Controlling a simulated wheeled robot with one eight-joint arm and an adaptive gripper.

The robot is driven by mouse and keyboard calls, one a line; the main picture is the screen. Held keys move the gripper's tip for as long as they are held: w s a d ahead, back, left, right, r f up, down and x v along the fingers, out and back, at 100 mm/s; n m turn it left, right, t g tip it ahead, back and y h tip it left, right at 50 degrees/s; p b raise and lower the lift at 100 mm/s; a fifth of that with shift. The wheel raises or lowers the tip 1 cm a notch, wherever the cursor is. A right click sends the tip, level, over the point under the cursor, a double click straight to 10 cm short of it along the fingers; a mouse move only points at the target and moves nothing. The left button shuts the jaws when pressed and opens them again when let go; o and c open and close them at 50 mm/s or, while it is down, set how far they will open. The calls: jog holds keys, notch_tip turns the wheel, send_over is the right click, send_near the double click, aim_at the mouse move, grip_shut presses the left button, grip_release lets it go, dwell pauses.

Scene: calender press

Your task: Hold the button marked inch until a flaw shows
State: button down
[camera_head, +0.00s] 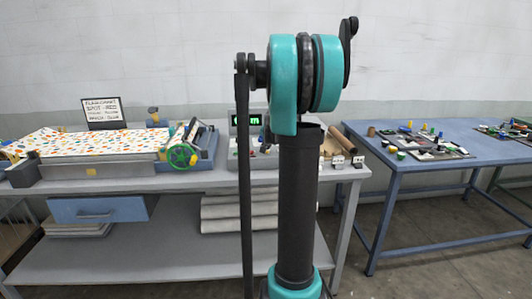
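A control box with a lit green display (241,121) stands on the grey bench, mostly behind my arm. Small controls show at its front, but their labels are too small to read, so I cannot tell which button is marked inch. The calender press (201,146) with a green handwheel (182,156) sits left of the box. A white printed sheet (90,146) with orange, green and yellow spots runs left from the press. No flaw can be made out at this size. My arm stands upright in the middle of the view; my gripper is not seen.
A small dark-framed sign (102,113) stands behind the sheet; its writing is mostly unreadable. The grey bench (130,185) has a blue drawer (98,208) and rolls on its lower shelf. A blue table (440,160) with small items stands right. Floor shows between them.

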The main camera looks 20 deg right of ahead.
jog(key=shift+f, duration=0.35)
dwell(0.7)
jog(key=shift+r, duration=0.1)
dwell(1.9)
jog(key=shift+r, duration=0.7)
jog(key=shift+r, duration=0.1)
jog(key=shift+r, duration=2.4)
